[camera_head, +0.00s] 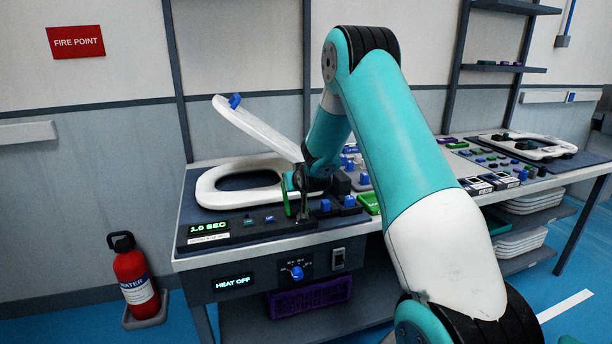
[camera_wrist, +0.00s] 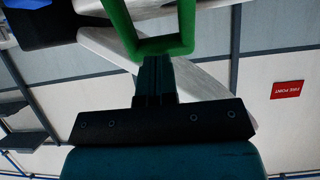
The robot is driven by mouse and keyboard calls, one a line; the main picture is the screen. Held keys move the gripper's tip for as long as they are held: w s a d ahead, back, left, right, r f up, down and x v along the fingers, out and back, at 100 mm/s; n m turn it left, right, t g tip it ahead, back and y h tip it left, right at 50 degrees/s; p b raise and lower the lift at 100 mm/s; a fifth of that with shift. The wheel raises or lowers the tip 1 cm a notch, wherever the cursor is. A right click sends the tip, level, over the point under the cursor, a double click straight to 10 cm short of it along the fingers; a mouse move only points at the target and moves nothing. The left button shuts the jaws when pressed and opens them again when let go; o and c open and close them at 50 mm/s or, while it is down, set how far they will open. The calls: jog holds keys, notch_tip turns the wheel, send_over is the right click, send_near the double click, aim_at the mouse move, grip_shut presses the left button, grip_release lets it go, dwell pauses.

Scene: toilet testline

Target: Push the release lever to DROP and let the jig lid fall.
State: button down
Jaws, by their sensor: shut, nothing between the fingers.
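The jig lid (camera_head: 255,127) is a white seat-shaped lid, raised and tilted, its free end high at the upper left with a blue knob on it. Below it a white ring-shaped seat (camera_head: 207,191) lies flat on the bench. A green upright bar (camera_head: 287,207), apparently the release lever, stands at the seat's right side. In the wrist view, which is upside down, it shows as a green U-shaped frame (camera_wrist: 163,46). My gripper (camera_wrist: 154,64) is shut and empty, its dark tips at the frame's crossbar; I cannot tell whether they touch. In the head view my gripper (camera_head: 291,183) is partly hidden by my arm.
A display (camera_head: 209,228) reads 1.0 SEC; another (camera_head: 234,282) reads HEAT OFF beside a blue dial (camera_head: 297,272). Small labels by the lever are unreadable. Blue knobs and green trays stand right of my gripper. A red extinguisher (camera_head: 134,275) stands on the floor at left.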

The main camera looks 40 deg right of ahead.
jog(key=shift+w+d+f+b, duration=0.15)
jog(key=shift+w+d+b, duration=0.15)
jog(key=shift+w+b, duration=0.2)
jog(key=shift+w, duration=0.1)
dwell(0.3)
jog(key=shift+r, duration=0.2)
jog(key=r+v, duration=0.1)
jog(key=v, duration=1.3)
jog(key=shift+w+d, duration=0.15)
jog(key=shift+w, duration=0.1)
